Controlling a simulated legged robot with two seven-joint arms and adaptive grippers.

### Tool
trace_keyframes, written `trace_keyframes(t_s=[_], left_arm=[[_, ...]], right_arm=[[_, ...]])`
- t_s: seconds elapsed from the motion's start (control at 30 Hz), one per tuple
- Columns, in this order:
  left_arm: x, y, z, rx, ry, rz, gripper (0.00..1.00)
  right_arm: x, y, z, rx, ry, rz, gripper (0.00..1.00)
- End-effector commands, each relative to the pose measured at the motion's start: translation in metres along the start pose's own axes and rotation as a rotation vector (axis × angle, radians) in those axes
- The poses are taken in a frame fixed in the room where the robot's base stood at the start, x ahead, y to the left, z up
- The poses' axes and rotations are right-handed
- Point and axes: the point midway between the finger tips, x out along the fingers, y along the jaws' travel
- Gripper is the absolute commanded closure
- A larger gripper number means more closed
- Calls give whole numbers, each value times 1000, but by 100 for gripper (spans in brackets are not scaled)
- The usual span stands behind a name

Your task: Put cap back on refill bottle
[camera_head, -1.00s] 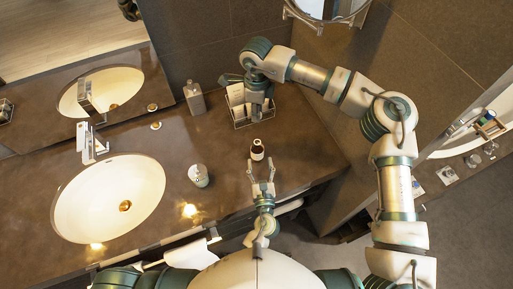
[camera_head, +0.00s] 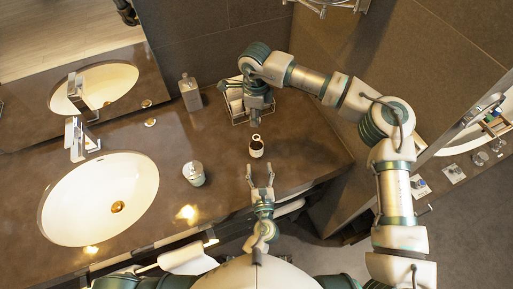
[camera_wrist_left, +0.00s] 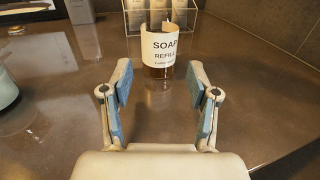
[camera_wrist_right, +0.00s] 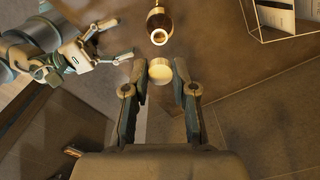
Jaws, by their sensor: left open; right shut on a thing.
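The refill bottle (camera_head: 256,149) is brown with a white label and stands upright on the counter, with its open neck showing (camera_wrist_right: 159,37). In the left wrist view its label reads "SOAP REFILL" (camera_wrist_left: 165,48). My left gripper (camera_head: 260,168) is open and empty, on the near side of the bottle with its fingers pointing at it, apart from it. My right gripper (camera_wrist_right: 159,72) is shut on a pale round cap (camera_wrist_right: 160,70), held between its fingertips. In the head view the right gripper is above and beyond the bottle, and the cap is hard to make out there.
A wire rack (camera_head: 236,104) with boxes stands behind the bottle, close to my right gripper. A grey dispenser (camera_head: 190,94), a lidded cup (camera_head: 194,173) and a sink (camera_head: 100,200) are to the left. The counter around the bottle is clear.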

Motion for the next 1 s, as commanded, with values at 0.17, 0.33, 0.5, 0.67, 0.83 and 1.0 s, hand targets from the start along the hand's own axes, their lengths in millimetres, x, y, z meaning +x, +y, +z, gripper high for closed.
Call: trace_keyframes(t_s=[0.17, 0.33, 0.5, 0.67, 0.83, 1.0], left_arm=[[6, 0, 0, 0, 0, 0, 40], [30, 0, 1, 0, -2, 2, 40], [63, 0, 0, 0, -2, 1, 40], [91, 0, 0, 0, -1, 1, 40], [111, 0, 0, 1, -2, 0, 40], [119, 0, 0, 0, -1, 0, 40]], right_arm=[[0, 0, 0, 0, 0, 0, 84], [0, 0, 0, 0, 0, 0, 84], [0, 0, 0, 0, 0, 0, 84], [0, 0, 0, 0, 0, 0, 84], [0, 1, 0, 0, 0, 0, 84], [0, 1, 0, 0, 0, 0, 84]])
